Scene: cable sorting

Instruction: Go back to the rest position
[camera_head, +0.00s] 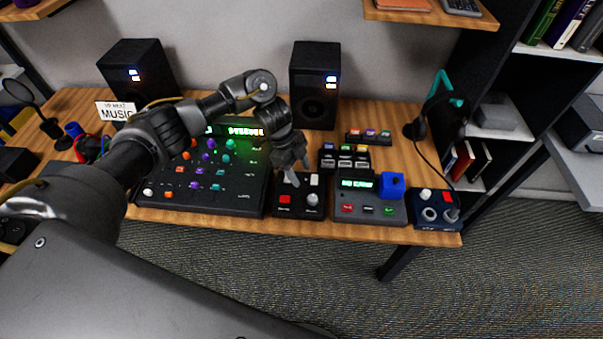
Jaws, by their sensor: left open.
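My left arm reaches in from the left across the desk. My left gripper (291,173) points down, open and empty, over the small black box with red and white buttons (285,200). Its fingertips are close to the top of that box; I cannot tell whether they touch it. My right gripper is not in view.
The wooden desk (390,237) holds a large black mixer (240,196), a grey device with a blue knob (368,207), a blue box (436,214), two speakers (313,92), a headset (420,128) and a microphone (50,126). A shelf (560,50) stands right.

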